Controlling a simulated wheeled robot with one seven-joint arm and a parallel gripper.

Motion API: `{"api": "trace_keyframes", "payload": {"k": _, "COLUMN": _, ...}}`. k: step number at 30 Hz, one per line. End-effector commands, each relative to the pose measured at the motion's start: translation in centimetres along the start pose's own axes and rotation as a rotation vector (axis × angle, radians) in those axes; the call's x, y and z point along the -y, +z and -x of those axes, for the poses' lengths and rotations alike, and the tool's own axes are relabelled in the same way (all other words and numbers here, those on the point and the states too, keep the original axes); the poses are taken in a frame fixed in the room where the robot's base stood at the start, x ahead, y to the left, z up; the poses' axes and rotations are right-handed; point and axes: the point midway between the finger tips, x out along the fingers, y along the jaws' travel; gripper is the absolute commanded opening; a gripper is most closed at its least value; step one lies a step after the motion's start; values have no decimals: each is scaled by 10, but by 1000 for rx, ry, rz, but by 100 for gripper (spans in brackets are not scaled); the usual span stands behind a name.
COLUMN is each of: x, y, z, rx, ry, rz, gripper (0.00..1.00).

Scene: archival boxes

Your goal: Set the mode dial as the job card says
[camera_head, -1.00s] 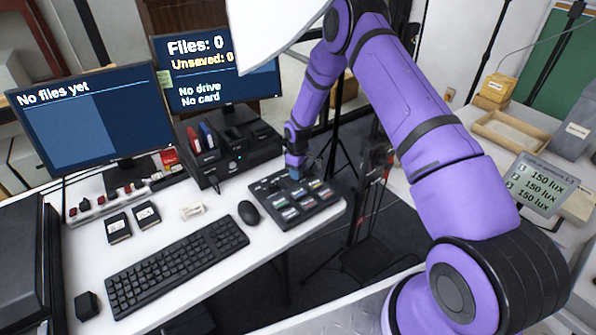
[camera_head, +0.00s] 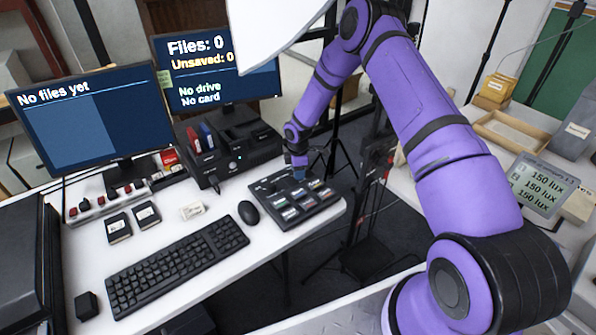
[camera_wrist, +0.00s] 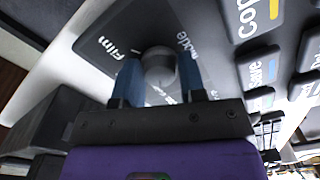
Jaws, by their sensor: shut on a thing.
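The mode dial (camera_wrist: 158,62) is a round dark grey knob in the wrist view. It sits on a black control panel (camera_head: 262,191), with a label "Film" on its left and other labels partly hidden around it. My gripper (camera_wrist: 156,80) has its two blue fingers on either side of the dial and is shut on it. In the head view my gripper (camera_head: 299,176) reaches down to the panel's far edge and hides the dial. I cannot make out a job card that names a dial setting.
Large keys (camera_wrist: 258,72) stand beside the dial on the panel. A mouse (camera_head: 248,212) and a keyboard (camera_head: 178,262) lie left of the panel on the white desk. Two monitors (camera_head: 95,125) and a black dock unit (camera_head: 236,150) stand behind.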

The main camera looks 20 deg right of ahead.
Motion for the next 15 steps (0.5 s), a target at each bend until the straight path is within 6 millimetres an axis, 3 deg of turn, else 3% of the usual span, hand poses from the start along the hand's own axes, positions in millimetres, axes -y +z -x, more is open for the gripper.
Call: {"api": "trace_keyframes", "payload": {"k": 15, "x": 0, "y": 0, "z": 0, "rx": 0, "ry": 1, "rz": 31, "gripper": 14}}
